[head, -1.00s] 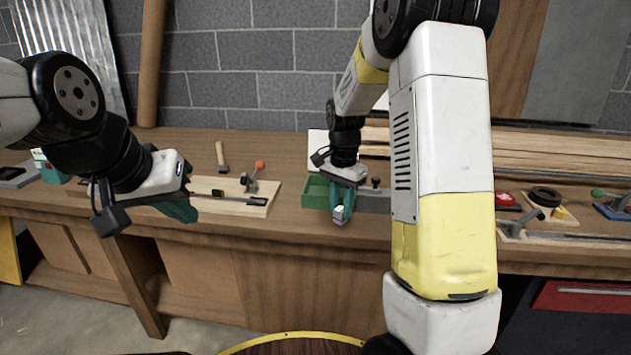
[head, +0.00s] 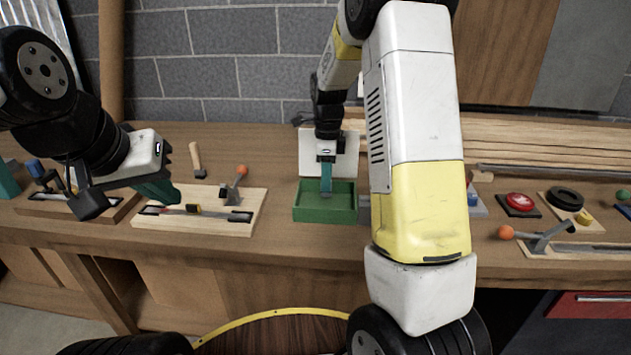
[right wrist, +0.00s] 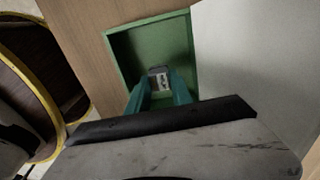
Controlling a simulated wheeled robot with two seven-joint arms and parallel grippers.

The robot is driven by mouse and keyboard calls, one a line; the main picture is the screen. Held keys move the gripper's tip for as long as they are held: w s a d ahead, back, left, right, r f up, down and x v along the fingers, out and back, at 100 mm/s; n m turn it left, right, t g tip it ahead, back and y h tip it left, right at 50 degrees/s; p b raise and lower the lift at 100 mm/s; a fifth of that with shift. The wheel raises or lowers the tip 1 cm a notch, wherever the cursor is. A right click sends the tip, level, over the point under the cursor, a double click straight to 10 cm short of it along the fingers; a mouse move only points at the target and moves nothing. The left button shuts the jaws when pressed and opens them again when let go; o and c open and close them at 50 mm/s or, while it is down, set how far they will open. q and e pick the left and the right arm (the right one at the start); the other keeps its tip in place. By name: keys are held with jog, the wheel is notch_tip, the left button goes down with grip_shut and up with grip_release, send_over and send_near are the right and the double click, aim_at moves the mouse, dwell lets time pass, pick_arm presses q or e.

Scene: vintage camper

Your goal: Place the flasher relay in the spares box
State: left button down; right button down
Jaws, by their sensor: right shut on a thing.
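The spares box, a shallow open green box (head: 325,216), sits on the workbench. It shows in the right wrist view (right wrist: 124,58) with a bare floor around the relay. My right gripper (head: 326,192) points down over the box with its teal fingers at or inside the opening. In the right wrist view, the right gripper (right wrist: 160,84) is shut on the flasher relay (right wrist: 160,77), a small pale block with dark marks. I cannot tell whether the relay touches the box floor. My left gripper (head: 165,193) hangs over the wooden lever board; its opening is unclear.
The lever board (head: 190,222) with an orange-knobbed lever (head: 236,182) lies left of the box. A white panel (head: 347,165) stands behind the box. To the right are a red button (head: 519,202), a black ring (head: 565,197) and another orange-knobbed lever (head: 506,232).

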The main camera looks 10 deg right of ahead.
jog(key=shift+f, duration=1.9)
jog(key=shift+f, duration=0.15)
jog(key=c, duration=1.1)
grip_release()
jog(key=shift+c, duration=0.2)
notch_tip(320, 180, up, 12)
jog(key=shift+s+r, duration=0.1)
jog(key=s+a+r+n+t+y, duration=0.1)
jog(key=s+r+n+t, duration=0.2)
jog(key=s+n, duration=0.8)
jog(key=s+a+r+n+t+y, duration=0.1)
jog(key=s+r+n+t, duration=0.2)
jog(key=s+r+n, duration=0.3)
jog(key=s+n, duration=0.4)
jog(key=s, duration=0.4)
jog(key=shift+s+a+n, duration=0.25)
jog(key=shift+a+n, duration=0.05)
jog(key=shift+n, duration=0.1)
